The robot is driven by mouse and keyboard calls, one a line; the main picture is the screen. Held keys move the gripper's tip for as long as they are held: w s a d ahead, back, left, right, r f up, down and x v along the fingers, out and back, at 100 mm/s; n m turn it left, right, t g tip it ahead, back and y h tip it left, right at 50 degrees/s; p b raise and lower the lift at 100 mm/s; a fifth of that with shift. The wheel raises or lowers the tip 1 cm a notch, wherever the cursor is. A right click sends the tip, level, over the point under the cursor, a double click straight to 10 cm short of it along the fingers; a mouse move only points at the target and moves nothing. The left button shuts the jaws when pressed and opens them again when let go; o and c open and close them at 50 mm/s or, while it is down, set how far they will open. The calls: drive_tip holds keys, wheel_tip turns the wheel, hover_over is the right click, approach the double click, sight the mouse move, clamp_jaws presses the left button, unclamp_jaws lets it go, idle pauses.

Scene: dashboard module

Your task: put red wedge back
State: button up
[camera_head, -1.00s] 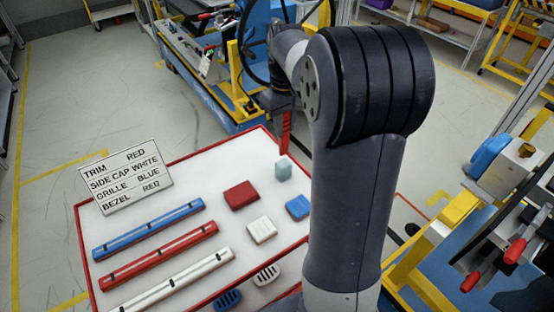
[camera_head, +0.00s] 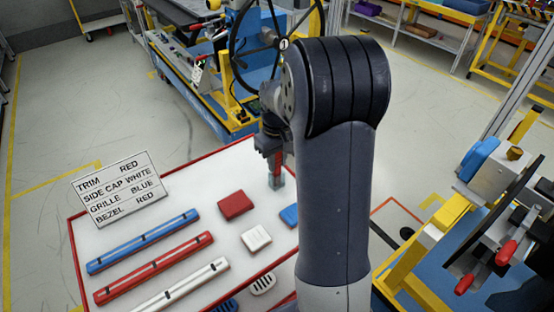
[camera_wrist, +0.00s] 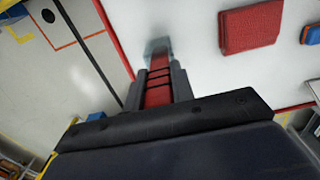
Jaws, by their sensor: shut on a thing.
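The red wedge (camera_head: 275,163) is a long narrow red piece, upright and pointing down from my gripper (camera_head: 271,150). In the wrist view the wedge (camera_wrist: 159,77) lies between the two dark fingers of my gripper (camera_wrist: 155,88), which are shut on it. A small grey-green translucent holder (camera_head: 277,182) stands on the white table top below it. The wedge's lower end meets the holder (camera_wrist: 156,45) in both views; I cannot tell how deep it sits inside.
The white table (camera_head: 190,185) has a red rim. A red block (camera_head: 236,205), a white block (camera_head: 256,238) and a blue block (camera_head: 289,215) lie near the holder. Blue, red and white trim bars and a sign (camera_head: 120,188) are at left.

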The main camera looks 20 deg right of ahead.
drive_tip(key=o, duration=1)
wheel_tip(320, 180, up, 12)
drive_tip(key=shift+r, duration=0.1)
